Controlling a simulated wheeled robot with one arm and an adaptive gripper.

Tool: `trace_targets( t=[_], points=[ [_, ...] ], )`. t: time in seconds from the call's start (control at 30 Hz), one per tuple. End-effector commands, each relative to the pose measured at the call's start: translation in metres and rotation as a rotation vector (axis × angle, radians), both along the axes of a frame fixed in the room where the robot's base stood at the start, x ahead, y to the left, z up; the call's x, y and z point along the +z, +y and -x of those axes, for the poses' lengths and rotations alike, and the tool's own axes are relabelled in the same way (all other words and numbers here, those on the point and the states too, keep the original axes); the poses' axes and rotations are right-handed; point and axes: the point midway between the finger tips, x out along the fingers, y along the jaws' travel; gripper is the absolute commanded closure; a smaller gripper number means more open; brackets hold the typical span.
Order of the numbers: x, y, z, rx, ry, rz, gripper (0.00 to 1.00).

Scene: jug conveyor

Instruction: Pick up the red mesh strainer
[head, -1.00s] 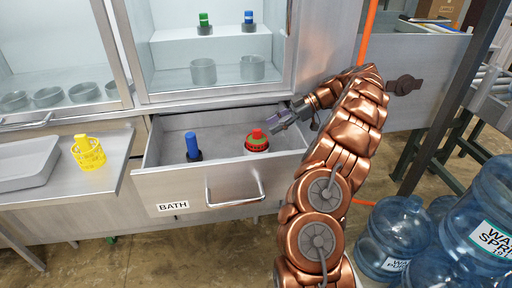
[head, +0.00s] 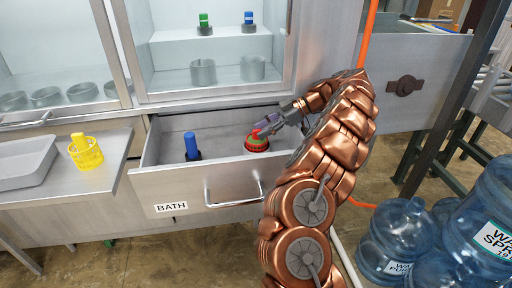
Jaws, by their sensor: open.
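The red mesh strainer (head: 257,144) stands in the open drawer labelled BATH (head: 160,185), right of its middle, on or in a pale round vessel. Its upright red handle (head: 257,133) is partly covered by my gripper (head: 263,128). My gripper is open and reaches in from the right, its fingertips at the handle. I cannot tell whether the fingers touch it or straddle it.
A blue-handled item (head: 192,145) stands left in the same drawer. A yellow mesh strainer (head: 85,152) and a grey tray (head: 27,162) are on the left counter. Green (head: 204,24) and blue (head: 248,22) handled items are on the cabinet shelf above. Large water jugs (head: 395,240) stand at lower right.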

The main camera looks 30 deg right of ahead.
Motion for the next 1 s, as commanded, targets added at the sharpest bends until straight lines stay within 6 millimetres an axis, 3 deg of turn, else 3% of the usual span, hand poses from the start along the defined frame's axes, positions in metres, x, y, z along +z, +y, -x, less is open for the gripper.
trace_targets(
  t=[0.23,0.57,1.0],
  points=[
    [-0.0069,0.0109,-0.0043,0.003,0.001,-0.001,0.56],
    [-0.0076,0.0116,-0.0045,0.001,0.002,-0.001,0.57],
    [-0.0075,0.0114,-0.0044,0.001,0.002,-0.001,1.00]
  ],
)
